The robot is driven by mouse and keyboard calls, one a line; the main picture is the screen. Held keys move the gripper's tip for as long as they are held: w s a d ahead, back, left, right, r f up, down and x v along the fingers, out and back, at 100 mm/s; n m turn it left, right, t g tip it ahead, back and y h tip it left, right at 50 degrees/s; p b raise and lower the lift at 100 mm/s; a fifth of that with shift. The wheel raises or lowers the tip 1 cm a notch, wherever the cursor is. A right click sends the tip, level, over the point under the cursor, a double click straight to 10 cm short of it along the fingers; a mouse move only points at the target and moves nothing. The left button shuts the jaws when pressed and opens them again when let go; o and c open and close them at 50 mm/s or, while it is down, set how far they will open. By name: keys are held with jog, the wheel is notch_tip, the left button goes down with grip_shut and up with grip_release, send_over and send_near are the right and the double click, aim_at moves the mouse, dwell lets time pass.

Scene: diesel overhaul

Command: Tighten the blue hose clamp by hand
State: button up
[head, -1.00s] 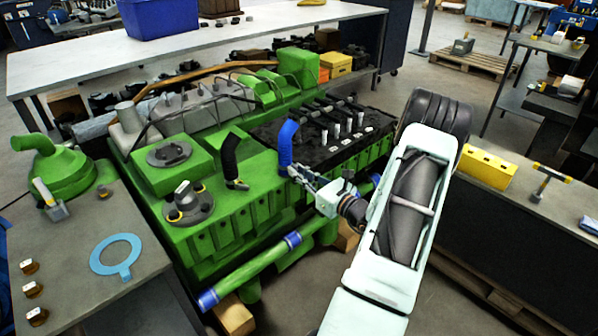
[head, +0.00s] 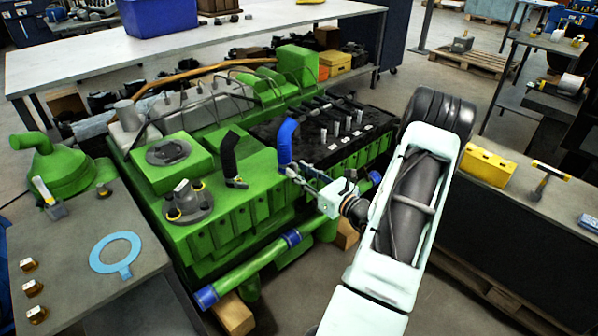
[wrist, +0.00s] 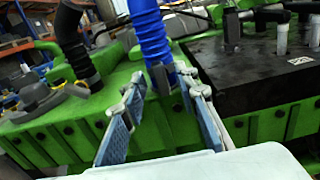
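The blue hose (head: 286,142) stands upright on the green engine block (head: 213,222); the wrist view also shows the blue hose (wrist: 150,35). A small grey metal piece, seemingly the blue hose's clamp (wrist: 161,78), sits at its foot in the wrist view. My gripper (head: 292,172) reaches in from the right, its fingertips close to the hose's foot. In the wrist view my gripper (wrist: 163,84) is open, with one finger on each side of the clamp and a visible gap to it. In the head view the fingers largely hide the clamp.
A black hose (head: 229,155) stands just left of the blue one. A black panel with upright pins (head: 335,140) lies to the right. A green pipe with blue ends (head: 250,268) runs along the engine's front. A bench with a blue ring gasket (head: 95,255) is at left.

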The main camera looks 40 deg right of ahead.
jog(key=s+d, duration=0.1)
jog(key=s, duration=1)
jog(key=shift+s, duration=0.15)
jog(key=shift+f, duration=0.1)
